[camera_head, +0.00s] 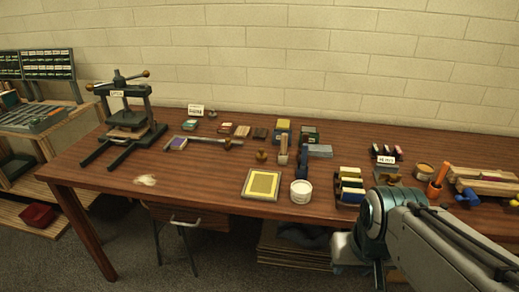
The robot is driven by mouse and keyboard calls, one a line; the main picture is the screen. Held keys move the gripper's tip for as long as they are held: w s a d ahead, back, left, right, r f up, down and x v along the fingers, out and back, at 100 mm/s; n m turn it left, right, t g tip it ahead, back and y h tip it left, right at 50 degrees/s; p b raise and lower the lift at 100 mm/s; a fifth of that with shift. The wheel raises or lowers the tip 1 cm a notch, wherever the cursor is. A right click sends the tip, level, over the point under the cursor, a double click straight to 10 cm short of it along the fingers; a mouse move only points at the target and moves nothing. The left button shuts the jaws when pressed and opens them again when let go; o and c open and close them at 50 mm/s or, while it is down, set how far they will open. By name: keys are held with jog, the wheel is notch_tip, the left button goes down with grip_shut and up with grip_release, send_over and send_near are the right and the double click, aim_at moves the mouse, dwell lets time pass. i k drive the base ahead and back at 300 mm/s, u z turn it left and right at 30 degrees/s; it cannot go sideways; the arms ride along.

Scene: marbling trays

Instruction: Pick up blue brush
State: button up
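A dark blue upright item (302,156), which may be the blue brush, stands near the middle of the wooden table. It is just right of a pale wooden-handled tool (283,150). A second blue item (467,196) lies at the right, by an orange-handled tool (438,180). Both blue things are too small to identify surely. My arm comes in from the lower right, in front of the table's front edge, and bends downward. My gripper's fingers do not show.
The wooden table (95,172) holds a press (126,105) at left, a yellow-centred tray (263,185) and a white tub (301,191) near the front edge. A rack of colored blocks (350,187) stands close to my arm. The front left of the tabletop is mostly clear.

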aim_at(305, 146)
jog(key=u, duration=0.55)
jog(key=i, duration=1.2)
jog(key=z, duration=0.2)
